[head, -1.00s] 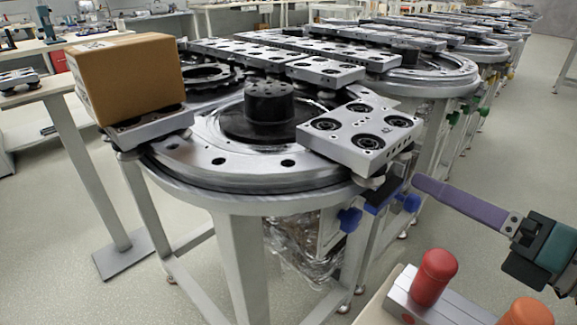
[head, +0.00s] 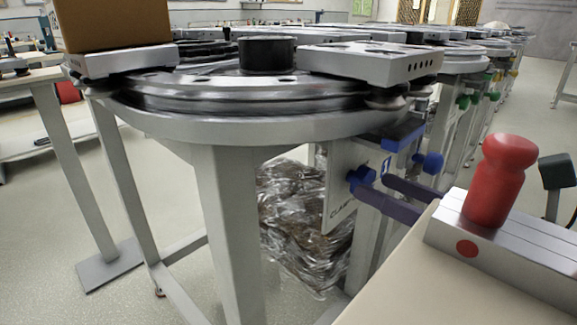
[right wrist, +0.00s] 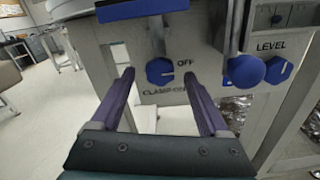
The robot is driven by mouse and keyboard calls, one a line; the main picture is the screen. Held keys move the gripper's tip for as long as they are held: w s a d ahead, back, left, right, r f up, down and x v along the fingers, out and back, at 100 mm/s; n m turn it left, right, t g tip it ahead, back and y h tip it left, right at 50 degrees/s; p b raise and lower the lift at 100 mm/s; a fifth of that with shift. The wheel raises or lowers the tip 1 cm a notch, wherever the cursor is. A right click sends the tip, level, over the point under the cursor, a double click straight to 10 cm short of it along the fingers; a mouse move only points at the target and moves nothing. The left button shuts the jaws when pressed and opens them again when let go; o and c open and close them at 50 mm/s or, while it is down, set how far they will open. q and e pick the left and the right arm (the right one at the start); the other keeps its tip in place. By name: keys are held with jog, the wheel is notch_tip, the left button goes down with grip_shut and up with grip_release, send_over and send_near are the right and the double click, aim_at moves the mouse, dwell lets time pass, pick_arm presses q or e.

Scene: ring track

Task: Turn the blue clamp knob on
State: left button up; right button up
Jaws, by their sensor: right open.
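The blue clamp knob (right wrist: 160,71) sits on a pale panel in the right wrist view, with OFF printed at its right and CLAMP and ON below it. A small white mark shows on its face, too small to read surely. The knob is also in the head view (head: 361,176), under the ring table's edge. My right gripper (right wrist: 158,76) is open, its two purple fingers pointing at the panel, one each side of the knob as pictured. I cannot tell whether the tips reach around it. My left gripper is in no view.
A LEVEL knob (right wrist: 279,70) and a blue ball handle (right wrist: 244,71) are right of the clamp knob. A blue bar (right wrist: 134,10) juts out above. Clear plastic wrap (head: 290,220) hangs behind the panel.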

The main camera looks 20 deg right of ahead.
jog(key=shift+w+a, duration=0.25)
jog(key=shift+w, duration=0.45)
grip_shut()
